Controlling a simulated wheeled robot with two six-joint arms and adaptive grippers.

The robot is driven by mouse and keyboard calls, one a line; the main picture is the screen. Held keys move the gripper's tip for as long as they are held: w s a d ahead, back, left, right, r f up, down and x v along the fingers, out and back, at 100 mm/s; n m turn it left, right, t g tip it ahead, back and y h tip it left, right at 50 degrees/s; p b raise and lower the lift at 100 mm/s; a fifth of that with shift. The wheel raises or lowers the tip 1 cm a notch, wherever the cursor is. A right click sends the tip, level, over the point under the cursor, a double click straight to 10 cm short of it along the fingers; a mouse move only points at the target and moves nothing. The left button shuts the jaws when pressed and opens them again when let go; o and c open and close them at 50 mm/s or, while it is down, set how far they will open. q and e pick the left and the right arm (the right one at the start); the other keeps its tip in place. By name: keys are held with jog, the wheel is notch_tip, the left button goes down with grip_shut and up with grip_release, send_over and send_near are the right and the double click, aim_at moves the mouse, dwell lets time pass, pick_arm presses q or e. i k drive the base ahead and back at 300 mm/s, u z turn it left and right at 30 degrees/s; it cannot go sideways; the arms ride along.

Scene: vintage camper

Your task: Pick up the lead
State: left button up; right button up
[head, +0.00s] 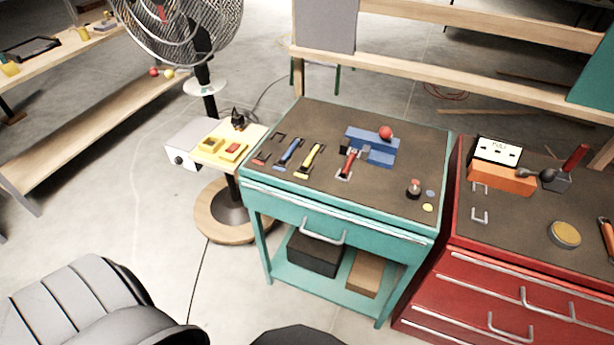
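I cannot tell for certain which thing is the lead. On the teal workbench (350,205) lie several small coloured pieces in a row: a dark and red piece (264,156), a blue piece (289,152), a yellow piece (310,159) and a red piece (348,163). A thin dark cable (203,270) runs down the floor left of the bench. A coiled reddish cord (447,92) lies on the floor behind. Neither of my grippers is in view.
A blue block with a red ball (386,133) sits on the bench. A fan (180,35) stands behind a yellow-topped stand (228,146) at left. A red tool cabinet (500,260) stands close at right. Floor at left is mostly clear.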

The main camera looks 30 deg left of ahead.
aim_at(352, 155)
jog(key=u, duration=0.35)
jog(key=k, duration=0.85)
jog(key=z, duration=0.5)
jog(key=i, duration=1.8)
jog(key=u, duration=0.65)
